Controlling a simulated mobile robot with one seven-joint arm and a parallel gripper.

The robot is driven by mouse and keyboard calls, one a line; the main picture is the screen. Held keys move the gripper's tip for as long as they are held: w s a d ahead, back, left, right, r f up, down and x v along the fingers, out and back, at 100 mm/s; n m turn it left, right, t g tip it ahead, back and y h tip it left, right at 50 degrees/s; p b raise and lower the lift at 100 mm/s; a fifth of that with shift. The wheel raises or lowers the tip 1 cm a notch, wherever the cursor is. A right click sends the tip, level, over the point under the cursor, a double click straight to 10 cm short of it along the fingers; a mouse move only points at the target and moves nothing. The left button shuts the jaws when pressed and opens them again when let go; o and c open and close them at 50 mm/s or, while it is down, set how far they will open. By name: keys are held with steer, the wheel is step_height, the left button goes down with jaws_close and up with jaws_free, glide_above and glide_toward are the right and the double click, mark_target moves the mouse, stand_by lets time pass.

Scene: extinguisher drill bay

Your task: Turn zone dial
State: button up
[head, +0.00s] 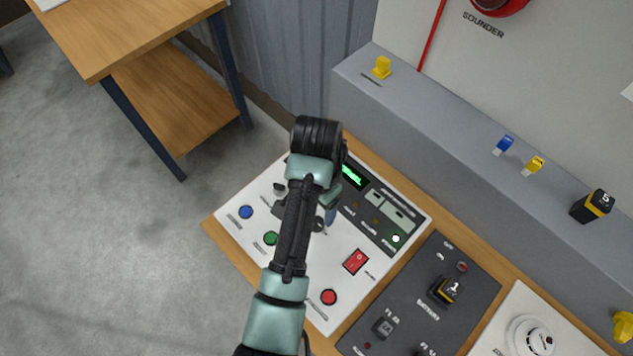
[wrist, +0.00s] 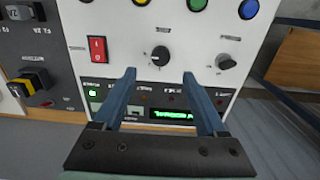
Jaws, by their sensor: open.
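Two black dials sit on the white panel (head: 233,222). In the wrist view one dial (wrist: 160,56) lies just beyond and between my fingertips, and another dial (wrist: 226,61) is to the right. The labels are too small to read, so I cannot tell which is the zone dial. My gripper (wrist: 159,75) is open, with its two blue fingers spread over the panel and nothing held. I cannot tell whether a finger touches the panel. In the head view my arm hides most of the gripper and part of the panel.
A red rocker switch (head: 356,262) and blue (head: 246,212), green (head: 270,238) and red (head: 329,297) buttons surround the dials. A green-lit display (head: 352,175) is behind. A dark battery panel (head: 410,300) adjoins on the right. A wooden workbench (head: 130,30) stands upper left.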

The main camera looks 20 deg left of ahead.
step_height(320, 180, down, 8)
steer(key=shift+w+f+p, duration=0.1)
steer(key=shift+f+p, duration=0.15)
steer(key=shift+p, duration=0.15)
jaws_close()
